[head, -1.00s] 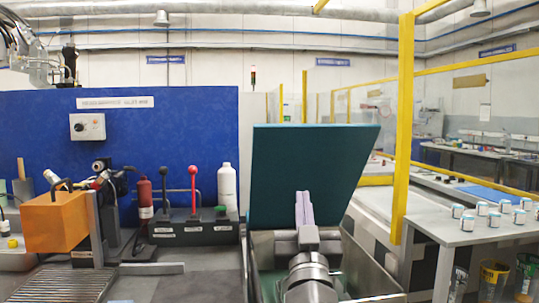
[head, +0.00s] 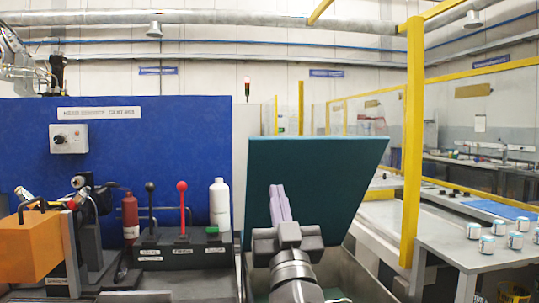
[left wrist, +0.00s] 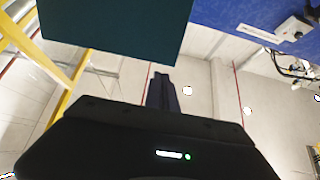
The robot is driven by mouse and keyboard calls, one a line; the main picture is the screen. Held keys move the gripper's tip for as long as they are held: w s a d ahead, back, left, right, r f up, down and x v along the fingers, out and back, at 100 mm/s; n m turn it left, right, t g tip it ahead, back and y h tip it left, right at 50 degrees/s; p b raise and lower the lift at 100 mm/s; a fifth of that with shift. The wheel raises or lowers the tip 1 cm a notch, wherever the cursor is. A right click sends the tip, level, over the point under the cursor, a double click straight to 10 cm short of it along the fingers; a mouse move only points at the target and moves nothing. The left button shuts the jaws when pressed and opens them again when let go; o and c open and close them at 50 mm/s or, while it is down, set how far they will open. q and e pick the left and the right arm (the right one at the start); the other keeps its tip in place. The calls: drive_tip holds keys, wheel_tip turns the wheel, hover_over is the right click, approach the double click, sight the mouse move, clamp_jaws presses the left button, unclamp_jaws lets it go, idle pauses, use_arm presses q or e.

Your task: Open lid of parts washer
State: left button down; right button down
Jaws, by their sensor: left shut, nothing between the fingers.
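The parts washer's teal lid (head: 325,185) stands raised and tilted back above the grey washer basin (head: 345,262) in the head view. The lid also shows at the top of the left wrist view (left wrist: 115,25). My left gripper (head: 279,190) is in front of the lid's left part, its fingers pointing up, shut with nothing between them. In the left wrist view the closed fingers (left wrist: 163,82) show below the lid's edge; whether they touch the lid I cannot tell. My right gripper is not in view.
Left of the washer, a bench holds a lever box with a black lever and a red lever (head: 182,210), a white bottle (head: 219,203), a red bottle (head: 130,215) and an orange block (head: 35,245). A yellow post (head: 412,150) and a table with several cans (head: 470,250) stand on the right.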

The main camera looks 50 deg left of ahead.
sight(268, 144)
use_arm(q)
drive_tip(key=p+x, duration=0.1)
drive_tip(key=x, duration=1.1)
drive_tip(key=shift+w+a+r+p, duration=0.1)
drive_tip(key=shift+a+r+p, duration=0.1)
drive_tip(key=shift+p, duration=0.1)
drive_tip(key=shift+w+r+p, duration=0.1)
drive_tip(key=shift+r+p, duration=0.2)
drive_tip(key=shift+p, duration=0.1)
drive_tip(key=w+a+r+g+h+p, duration=0.1)
drive_tip(key=w+a+r+p, duration=0.3)
drive_tip(key=p, duration=0.9)
drive_tip(key=w+a+r+g+h+p, duration=0.1)
drive_tip(key=w+a+r+h+p, duration=0.2)
drive_tip(key=a+p, duration=0.7)
drive_tip(key=w+r+p, duration=0.1)
drive_tip(key=w+p, duration=0.1)
drive_tip(key=p, duration=0.1)
drive_tip(key=shift+w+r+g, duration=0.4)
